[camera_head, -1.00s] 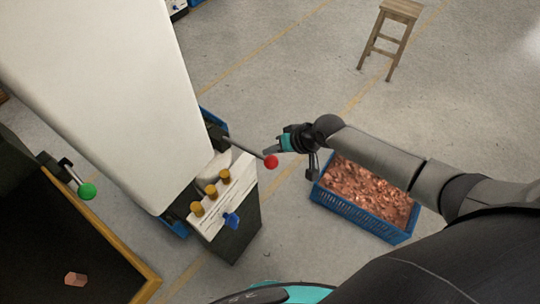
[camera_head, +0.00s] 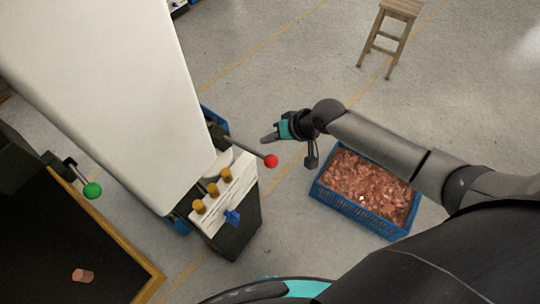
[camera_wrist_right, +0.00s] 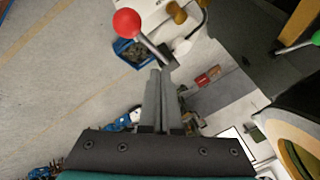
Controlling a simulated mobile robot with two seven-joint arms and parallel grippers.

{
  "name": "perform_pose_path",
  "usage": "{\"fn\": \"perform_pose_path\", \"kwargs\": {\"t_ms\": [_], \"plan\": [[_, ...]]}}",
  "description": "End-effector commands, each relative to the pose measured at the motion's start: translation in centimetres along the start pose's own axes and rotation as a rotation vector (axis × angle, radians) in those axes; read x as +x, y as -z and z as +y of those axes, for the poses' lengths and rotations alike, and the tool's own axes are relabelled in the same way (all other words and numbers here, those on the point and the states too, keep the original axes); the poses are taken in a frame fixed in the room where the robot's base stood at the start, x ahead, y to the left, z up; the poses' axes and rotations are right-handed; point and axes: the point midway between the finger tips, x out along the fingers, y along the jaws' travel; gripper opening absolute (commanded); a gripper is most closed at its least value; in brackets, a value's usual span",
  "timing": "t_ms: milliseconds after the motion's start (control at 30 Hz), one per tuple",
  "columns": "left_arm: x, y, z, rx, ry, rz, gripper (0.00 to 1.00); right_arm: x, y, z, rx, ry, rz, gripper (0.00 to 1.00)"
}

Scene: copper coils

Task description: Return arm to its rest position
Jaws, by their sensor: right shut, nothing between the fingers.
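My right arm reaches in from the right in the head view. My right gripper (camera_head: 268,138) is shut and empty. It hangs just above and beside the red ball (camera_head: 271,161) of a lever on the machine, apart from it as far as I can tell. In the right wrist view the closed fingers (camera_wrist_right: 160,100) point toward the lever's grey base, and the red ball (camera_wrist_right: 127,23) is up and left of the fingertips. My left gripper is not in view.
The machine (camera_head: 110,90) with orange and blue knobs fills the left. A blue crate of copper pieces (camera_head: 345,207) stands on the floor below my right forearm. A green-knobbed lever (camera_head: 92,190) and dark table are at left. A wooden stool (camera_head: 388,38) stands at the back right.

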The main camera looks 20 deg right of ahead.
Motion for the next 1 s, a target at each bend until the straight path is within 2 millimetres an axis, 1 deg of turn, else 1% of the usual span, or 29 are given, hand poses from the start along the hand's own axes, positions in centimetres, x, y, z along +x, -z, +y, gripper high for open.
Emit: {"fn": "perform_pose_path", "kwargs": {"t_ms": [367,467,567,633,700,767,800,867,1000], "plan": [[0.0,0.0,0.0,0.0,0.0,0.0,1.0,0.0,-0.1,-0.1,-0.001,0.001,-0.001,0.0],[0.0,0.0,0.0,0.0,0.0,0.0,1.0,0.1,-1.1,-0.9,-0.023,0.007,-0.014,0.0],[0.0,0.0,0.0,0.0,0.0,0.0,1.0,0.0,-3.4,-2.9,-0.084,0.018,-0.041,0.0],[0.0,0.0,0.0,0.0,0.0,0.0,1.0,-0.4,-5.5,-4.6,-0.142,0.02,-0.059,0.0],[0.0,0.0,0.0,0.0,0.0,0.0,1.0,-1.3,-7.4,-5.9,-0.2,0.008,-0.072,0.0],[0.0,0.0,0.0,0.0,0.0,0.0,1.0,-2.3,-8.8,-6.6,-0.24,-0.014,-0.078,0.0],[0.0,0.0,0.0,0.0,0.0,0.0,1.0,-3.1,-9.7,-6.8,-0.262,-0.035,-0.082,0.0],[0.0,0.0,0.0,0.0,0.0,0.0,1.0,-4.4,-10.7,-6.8,-0.284,-0.073,-0.087,0.0],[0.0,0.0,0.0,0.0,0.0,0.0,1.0,-7.4,-12.5,-5.8,-0.307,-0.168,-0.103,0.0]]}}
